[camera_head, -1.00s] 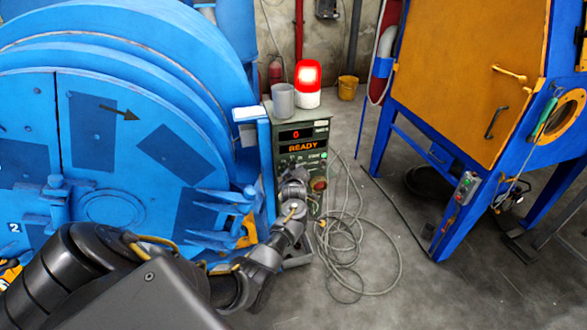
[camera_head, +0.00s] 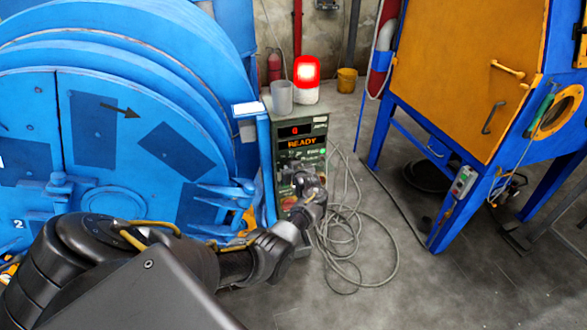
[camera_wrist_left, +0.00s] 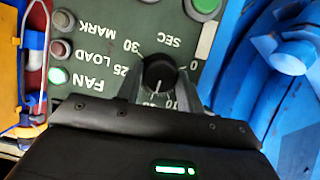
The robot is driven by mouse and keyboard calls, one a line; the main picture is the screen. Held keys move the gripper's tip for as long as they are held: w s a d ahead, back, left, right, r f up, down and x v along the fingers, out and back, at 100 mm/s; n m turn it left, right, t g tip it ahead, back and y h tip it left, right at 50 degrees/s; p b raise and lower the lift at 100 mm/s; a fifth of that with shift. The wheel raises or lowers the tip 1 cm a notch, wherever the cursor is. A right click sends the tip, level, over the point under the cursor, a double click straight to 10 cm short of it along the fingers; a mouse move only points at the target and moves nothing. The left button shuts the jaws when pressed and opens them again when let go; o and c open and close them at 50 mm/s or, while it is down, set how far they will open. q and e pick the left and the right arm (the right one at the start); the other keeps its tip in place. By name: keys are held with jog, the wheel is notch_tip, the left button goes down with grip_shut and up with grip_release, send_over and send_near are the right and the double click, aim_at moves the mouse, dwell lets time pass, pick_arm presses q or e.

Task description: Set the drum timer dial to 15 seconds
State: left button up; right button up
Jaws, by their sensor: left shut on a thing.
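The drum timer dial (camera_wrist_left: 159,72) is a black round knob on a green control panel, seen upside down in the left wrist view. My left gripper (camera_wrist_left: 159,80) is shut on it, one finger on each side. The knob's white pointer line points down in that view, towards partly hidden numbers near 10 and 15. The marks 0, 25 and 30 and the word SEC are readable. In the head view my left gripper (camera_head: 308,185) is at the front of the green control box (camera_head: 312,128) and hides the dial.
The blue drum machine (camera_head: 110,135) stands left of the box. A lit red beacon (camera_head: 306,72) and a grey cup (camera_head: 282,98) stand on the box. Looped cable (camera_head: 385,270) lies on the floor to the right, before an orange and blue cabinet (camera_head: 455,75).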

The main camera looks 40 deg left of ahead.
pick_arm(q)
jog(key=shift+f, duration=0.1)
dwell(0.3)
jog(key=o, duration=1)
jog(key=v, duration=1.1)
jog(key=shift+p, duration=0.3)
jog(key=shift+w, duration=0.1)
